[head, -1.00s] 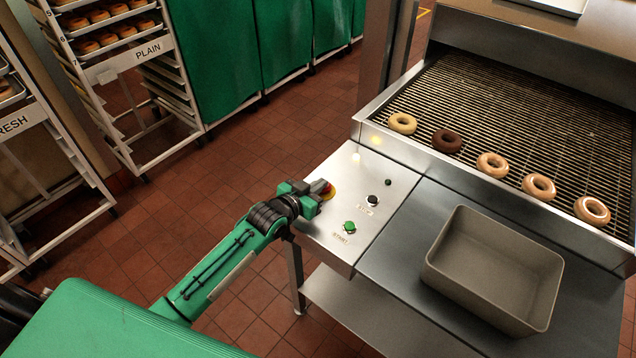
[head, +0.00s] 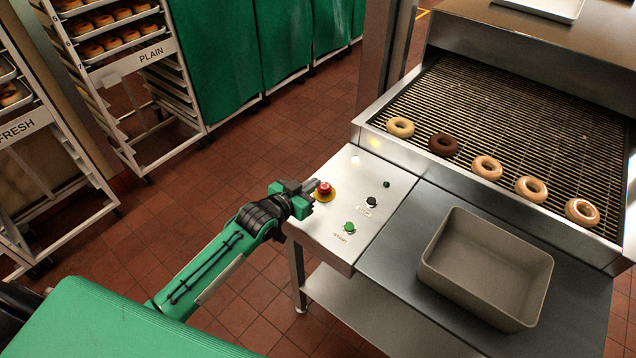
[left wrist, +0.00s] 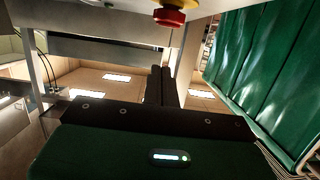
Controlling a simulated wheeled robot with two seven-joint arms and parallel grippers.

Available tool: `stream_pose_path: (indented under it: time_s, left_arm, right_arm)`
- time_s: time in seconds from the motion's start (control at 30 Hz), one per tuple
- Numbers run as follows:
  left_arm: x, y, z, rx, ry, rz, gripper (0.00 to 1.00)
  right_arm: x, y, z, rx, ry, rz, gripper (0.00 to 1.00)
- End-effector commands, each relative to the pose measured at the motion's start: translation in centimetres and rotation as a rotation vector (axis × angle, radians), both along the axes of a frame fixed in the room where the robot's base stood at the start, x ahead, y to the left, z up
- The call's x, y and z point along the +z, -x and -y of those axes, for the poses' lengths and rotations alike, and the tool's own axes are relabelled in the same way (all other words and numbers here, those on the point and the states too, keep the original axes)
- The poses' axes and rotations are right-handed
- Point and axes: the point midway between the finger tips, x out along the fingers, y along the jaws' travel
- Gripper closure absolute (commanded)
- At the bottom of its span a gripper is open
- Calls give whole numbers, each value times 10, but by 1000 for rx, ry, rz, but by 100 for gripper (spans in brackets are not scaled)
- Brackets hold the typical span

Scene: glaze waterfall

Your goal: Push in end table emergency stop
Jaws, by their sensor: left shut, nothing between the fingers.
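The emergency stop is a red mushroom button (head: 324,188) on a yellow base, on the steel end table (head: 335,215) beside the conveyor. It also shows at the top of the left wrist view (left wrist: 170,14). My left gripper (head: 313,185) is shut and empty, with its fingertips just left of the red button in the head view. In the left wrist view the closed fingers (left wrist: 160,75) show below the button, with a gap in the picture between them. Whether they touch it, I cannot tell. My right gripper is not in view.
A black stop button (head: 371,201) and a green start button (head: 349,227) sit near the red one. A grey bin (head: 430,265) stands to the right. Several donuts lie on the wire conveyor (head: 510,120). Racks (head: 140,80) stand at the back left.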

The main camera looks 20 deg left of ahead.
Motion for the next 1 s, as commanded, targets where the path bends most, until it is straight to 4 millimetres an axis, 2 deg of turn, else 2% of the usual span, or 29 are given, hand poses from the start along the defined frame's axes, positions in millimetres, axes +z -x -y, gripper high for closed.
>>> stream_pose_path:
  time_s: [0.03,0.2,0.4,1.0]
  left_arm:
    - [0,11,-4,0,-2,1,100]
    - [10,37,-14,0,-1,3,100]
    - [16,55,-20,1,0,4,100]
    - [19,58,-22,1,1,7,100]
  right_arm:
    - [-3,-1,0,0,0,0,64]
    - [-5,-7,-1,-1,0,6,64]
    - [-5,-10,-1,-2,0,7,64]
    - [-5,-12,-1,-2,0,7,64]
